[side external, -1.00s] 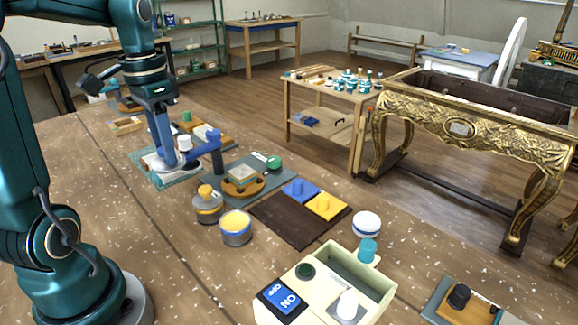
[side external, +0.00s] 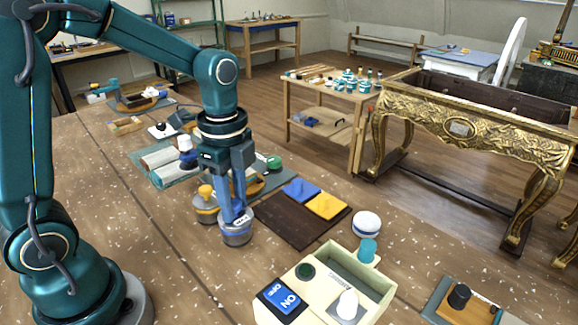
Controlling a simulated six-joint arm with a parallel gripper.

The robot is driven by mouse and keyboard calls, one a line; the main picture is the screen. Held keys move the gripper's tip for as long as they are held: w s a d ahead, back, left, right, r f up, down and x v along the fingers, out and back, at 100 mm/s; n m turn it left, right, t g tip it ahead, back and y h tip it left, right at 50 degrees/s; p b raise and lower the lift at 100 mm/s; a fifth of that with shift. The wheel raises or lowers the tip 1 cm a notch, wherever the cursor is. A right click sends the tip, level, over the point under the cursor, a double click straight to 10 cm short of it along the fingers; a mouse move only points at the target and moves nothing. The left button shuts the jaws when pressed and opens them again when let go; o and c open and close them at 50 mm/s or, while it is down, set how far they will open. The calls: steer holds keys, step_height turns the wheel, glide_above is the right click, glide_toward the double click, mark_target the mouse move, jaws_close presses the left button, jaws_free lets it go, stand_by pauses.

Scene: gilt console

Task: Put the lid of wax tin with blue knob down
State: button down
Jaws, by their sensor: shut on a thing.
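The wax tin (side external: 238,241) stands on the brown speckled bench, in front of the dark brown mat. My gripper (side external: 236,216) points down over it, with its fingers closed together on the lid (side external: 228,230). The fingers hide the blue knob. The grey lid covers the tin's mouth, and no yellow wax shows. I cannot tell whether the lid rests fully on the rim or sits just above it.
A grey tin with a yellow knob (side external: 206,205) stands close on the left. The dark mat (side external: 283,226) carries blue (side external: 300,191) and yellow (side external: 327,206) blocks. A white round tin (side external: 366,225) and a cream box (side external: 340,268) stand to the right.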

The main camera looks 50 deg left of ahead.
glide_above(270, 266)
step_height(270, 266, down, 4)
steer(key=shift+f, duration=2)
steer(key=shift+f, duration=0.15)
steer(key=c, duration=0.6)
jaws_free()
